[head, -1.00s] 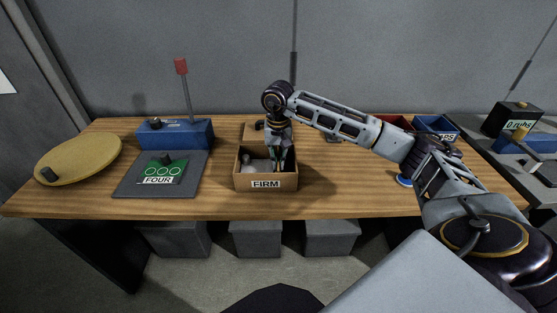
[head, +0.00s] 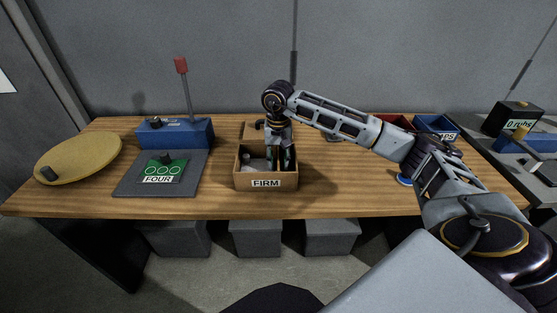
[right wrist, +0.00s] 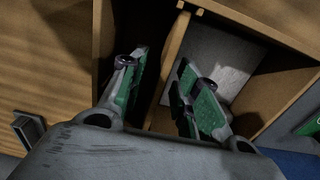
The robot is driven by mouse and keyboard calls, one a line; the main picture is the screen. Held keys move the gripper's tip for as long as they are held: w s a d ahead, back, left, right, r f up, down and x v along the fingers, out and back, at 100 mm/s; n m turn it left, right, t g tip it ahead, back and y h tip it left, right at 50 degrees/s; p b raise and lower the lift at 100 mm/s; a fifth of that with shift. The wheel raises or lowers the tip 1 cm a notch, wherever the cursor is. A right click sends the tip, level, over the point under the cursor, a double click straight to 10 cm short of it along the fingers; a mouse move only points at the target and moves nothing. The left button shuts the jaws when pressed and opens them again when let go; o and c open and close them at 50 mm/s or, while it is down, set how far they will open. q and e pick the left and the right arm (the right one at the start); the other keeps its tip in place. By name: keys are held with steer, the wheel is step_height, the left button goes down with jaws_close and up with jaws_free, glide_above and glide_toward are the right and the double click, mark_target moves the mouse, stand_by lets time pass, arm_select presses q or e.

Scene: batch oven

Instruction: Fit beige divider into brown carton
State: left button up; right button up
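The brown carton (head: 245,182) with a FIRM label stands open near the table's front edge. My right gripper (head: 279,160) points down into it. In the right wrist view the gripper (right wrist: 163,88) is open, one green-padded finger on each side of the beige divider (right wrist: 167,70). The divider stands on edge inside the carton, its far end at the carton wall (right wrist: 240,19). Gaps show between it and the fingers. One side is dark; the other holds a pale grey thing (right wrist: 222,60). The divider's bottom edge is hidden, so its depth cannot be told. My left gripper is not in view.
A grey mat (head: 128,183) with a green FOUR block (head: 163,169), a blue box (head: 186,134) and a round yellow board (head: 82,155) lie left. A brown thing (head: 252,129) stands behind the carton. Red (head: 394,121) and blue (head: 437,123) bins stand back right.

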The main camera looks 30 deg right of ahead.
steer(key=shift+r, duration=3.95)
steer(key=shift+r, duration=0.2)
